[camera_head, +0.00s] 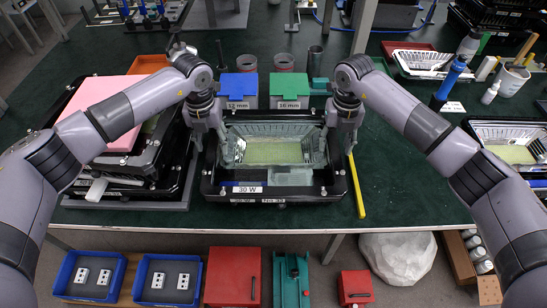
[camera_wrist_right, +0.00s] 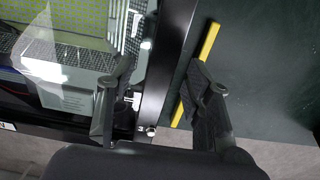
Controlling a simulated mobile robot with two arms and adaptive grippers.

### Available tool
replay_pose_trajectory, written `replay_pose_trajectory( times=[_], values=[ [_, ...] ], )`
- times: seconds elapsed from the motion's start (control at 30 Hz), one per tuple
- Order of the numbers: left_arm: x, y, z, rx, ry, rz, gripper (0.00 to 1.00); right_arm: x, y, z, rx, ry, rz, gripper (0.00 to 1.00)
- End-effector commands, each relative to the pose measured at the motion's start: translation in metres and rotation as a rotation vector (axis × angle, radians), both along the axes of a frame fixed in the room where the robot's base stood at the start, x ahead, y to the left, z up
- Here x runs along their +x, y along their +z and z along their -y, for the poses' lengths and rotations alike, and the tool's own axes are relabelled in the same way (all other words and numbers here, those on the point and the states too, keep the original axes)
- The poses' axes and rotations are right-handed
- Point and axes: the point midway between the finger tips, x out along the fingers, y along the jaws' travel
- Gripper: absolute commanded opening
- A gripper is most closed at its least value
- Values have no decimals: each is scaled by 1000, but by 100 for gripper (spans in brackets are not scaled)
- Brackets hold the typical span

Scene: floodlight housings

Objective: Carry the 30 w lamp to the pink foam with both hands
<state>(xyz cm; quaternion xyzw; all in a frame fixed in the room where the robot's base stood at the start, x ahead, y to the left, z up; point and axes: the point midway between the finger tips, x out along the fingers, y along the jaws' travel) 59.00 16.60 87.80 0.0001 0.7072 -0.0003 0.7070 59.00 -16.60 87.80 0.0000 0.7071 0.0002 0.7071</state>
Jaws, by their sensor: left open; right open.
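The 30 W lamp (camera_head: 248,189) is a black-framed floodlight housing with a reflector and a yellowish LED panel, lying flat at the middle of the table. The pink foam (camera_head: 108,92) lies on top of a stack of black housings to its left. My left gripper (camera_head: 222,150) is open at the lamp's left side; its exact contact is hard to see. My right gripper (camera_head: 340,150) is open at the right side. In the right wrist view, its fingers (camera_wrist_right: 160,98) stand on either side of the lamp's black side frame (camera_wrist_right: 169,60), one inside over the glass, one outside.
A yellow bar (camera_head: 357,186) lies close along the lamp's right side. Another housing (camera_head: 512,135) is at the far right. Green table is free right of the yellow bar.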

Motion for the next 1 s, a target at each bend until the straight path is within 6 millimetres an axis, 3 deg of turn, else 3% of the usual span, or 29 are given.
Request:
replay_pose_trajectory(
  times=[0.1,0.8,1.0],
  values=[
    [0,0,0,0,0,0,47,0,0,0,0,0,0,47],
    [0,0,0,1,1,0,0,0,0,0,-1,-1,-1,0],
    [0,0,0,1,1,-1,0,0,0,0,-1,-1,-1,0]
  ],
)
